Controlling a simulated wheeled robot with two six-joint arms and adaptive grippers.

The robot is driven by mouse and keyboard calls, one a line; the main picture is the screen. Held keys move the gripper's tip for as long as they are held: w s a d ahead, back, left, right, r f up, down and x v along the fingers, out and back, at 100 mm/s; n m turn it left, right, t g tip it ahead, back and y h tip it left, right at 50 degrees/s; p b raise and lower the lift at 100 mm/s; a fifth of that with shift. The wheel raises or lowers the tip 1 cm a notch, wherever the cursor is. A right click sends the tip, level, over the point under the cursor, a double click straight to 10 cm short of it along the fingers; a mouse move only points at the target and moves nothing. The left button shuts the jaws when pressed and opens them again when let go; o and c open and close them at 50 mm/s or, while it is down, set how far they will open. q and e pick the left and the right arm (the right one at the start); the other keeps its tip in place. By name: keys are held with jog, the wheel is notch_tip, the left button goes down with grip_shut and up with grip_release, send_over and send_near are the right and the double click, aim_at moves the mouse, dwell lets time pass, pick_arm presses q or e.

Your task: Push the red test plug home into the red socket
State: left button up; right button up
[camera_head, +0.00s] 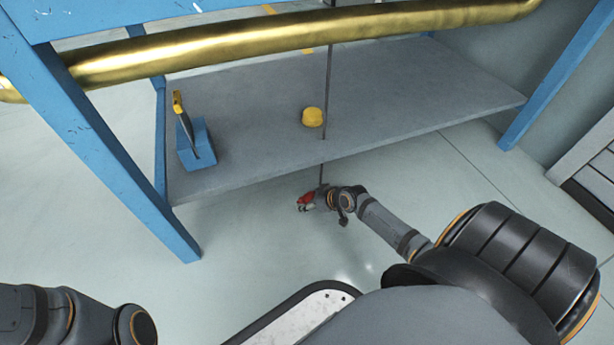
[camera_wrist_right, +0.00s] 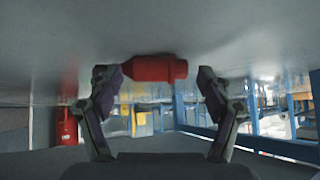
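My right gripper (camera_head: 309,202) is low in front of the grey shelf's front edge, beside a small red piece (camera_head: 306,198). In the right wrist view a red cylindrical piece (camera_wrist_right: 152,68) with a narrower collar at its right end lies crosswise between the two spread fingers (camera_wrist_right: 155,76). Its left end meets or passes behind the left finger; a gap shows at the right finger. I cannot tell if this piece is the test plug or the socket; no second red fitting shows apart from it. Of my left arm only links show at the bottom left.
The blue bench (camera_head: 95,125) carries the grey lower shelf (camera_head: 400,90). A brass pipe (camera_head: 280,35) crosses above. A thin dark rod or lead (camera_head: 328,85) runs down toward my right gripper. A blue holder (camera_head: 195,145) and a yellow knob (camera_head: 312,117) are on the shelf.

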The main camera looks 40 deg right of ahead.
grip_shut()
dwell(0.5)
